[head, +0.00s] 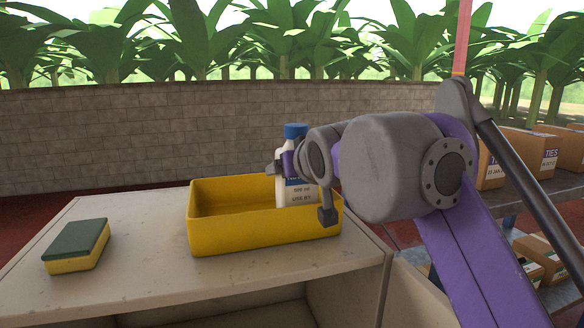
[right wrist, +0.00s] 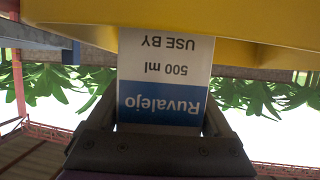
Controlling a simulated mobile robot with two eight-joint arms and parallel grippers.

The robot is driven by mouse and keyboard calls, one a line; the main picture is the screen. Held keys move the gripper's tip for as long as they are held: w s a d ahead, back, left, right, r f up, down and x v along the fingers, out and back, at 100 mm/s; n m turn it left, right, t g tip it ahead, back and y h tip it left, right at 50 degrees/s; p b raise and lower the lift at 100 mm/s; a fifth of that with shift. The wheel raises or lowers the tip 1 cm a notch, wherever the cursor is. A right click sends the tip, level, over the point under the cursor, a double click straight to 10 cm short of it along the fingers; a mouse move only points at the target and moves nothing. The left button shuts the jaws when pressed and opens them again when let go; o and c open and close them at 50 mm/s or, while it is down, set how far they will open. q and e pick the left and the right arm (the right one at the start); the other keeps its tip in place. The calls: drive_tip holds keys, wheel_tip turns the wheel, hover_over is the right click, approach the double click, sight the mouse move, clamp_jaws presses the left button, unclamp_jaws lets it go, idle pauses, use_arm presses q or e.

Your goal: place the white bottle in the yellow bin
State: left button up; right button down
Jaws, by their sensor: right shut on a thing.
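The white bottle (head: 298,192) with a blue cap and printed label is upright over the right part of the yellow bin (head: 235,238). My right gripper (head: 286,163) is shut around its upper part, below the cap. In the right wrist view the bottle's label (right wrist: 165,70) appears upside down between the fingers, and its lower end meets the edge of the yellow bin (right wrist: 262,25). The bottle's base is hidden or at the rim line, so I cannot tell whether it touches the bin floor. My left gripper is not in view.
A green and yellow sponge (head: 77,246) lies on the pale counter (head: 140,225) left of the bin. Cardboard boxes (head: 520,153) stand on a shelf at the right. A block wall (head: 120,140) runs behind. The counter between sponge and bin is clear.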

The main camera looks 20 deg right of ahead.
drive_tip(key=shift+f, duration=0.4)
idle(0.3)
unclamp_jaws()
